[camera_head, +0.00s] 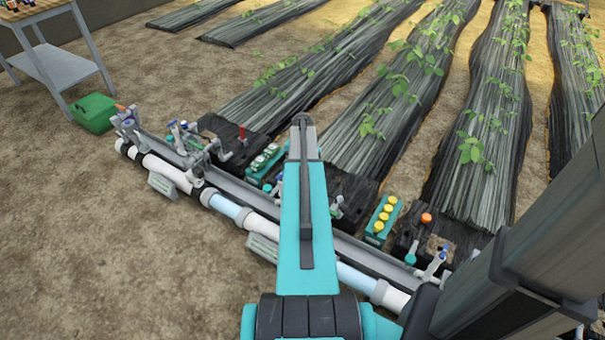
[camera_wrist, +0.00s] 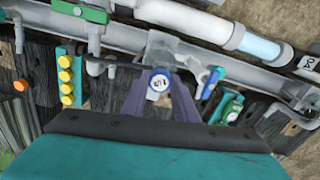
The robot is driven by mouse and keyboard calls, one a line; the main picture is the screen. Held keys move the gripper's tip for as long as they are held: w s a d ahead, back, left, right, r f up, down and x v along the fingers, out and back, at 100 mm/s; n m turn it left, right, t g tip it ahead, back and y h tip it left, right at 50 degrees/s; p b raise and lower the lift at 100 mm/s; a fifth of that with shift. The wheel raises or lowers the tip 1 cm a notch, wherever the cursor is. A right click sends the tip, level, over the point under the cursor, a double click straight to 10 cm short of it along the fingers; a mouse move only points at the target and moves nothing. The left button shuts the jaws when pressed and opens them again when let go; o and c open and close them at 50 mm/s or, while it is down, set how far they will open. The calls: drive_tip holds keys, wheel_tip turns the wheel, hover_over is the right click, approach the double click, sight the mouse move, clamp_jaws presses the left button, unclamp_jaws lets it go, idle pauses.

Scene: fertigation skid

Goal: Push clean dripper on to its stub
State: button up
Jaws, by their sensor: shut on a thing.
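My gripper (camera_wrist: 158,102) is shut on a small round piece with a blue rim and a pale marked face, which looks like the dripper (camera_wrist: 159,83). In the wrist view it is held between the purple-grey fingers, just in front of a grey bracket (camera_wrist: 163,48) on the rail. I cannot tell whether the dripper touches anything beyond the fingers, and no stub shows clearly behind it. In the head view my own arm hides the gripper and the dripper.
A teal rack with yellow caps (camera_head: 383,214) stands right of my arm; a teal rack with pale pieces (camera_head: 265,161) stands left. A blue-handled valve (camera_wrist: 213,80) is close to the fingers' right. The pipe (camera_head: 228,207) runs along the rail. A green crate (camera_head: 94,113) stands far left.

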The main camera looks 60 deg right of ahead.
drive_tip(key=shift+f+p, duration=0.35)
drive_tip(key=shift+f, duration=0.25)
idle(1.1)
drive_tip(key=o, duration=1.1)
drive_tip(key=shift+c, duration=0.2)
drive_tip(key=shift+r+p, duration=2.9)
drive_tip(key=shift+r, duration=1.6)
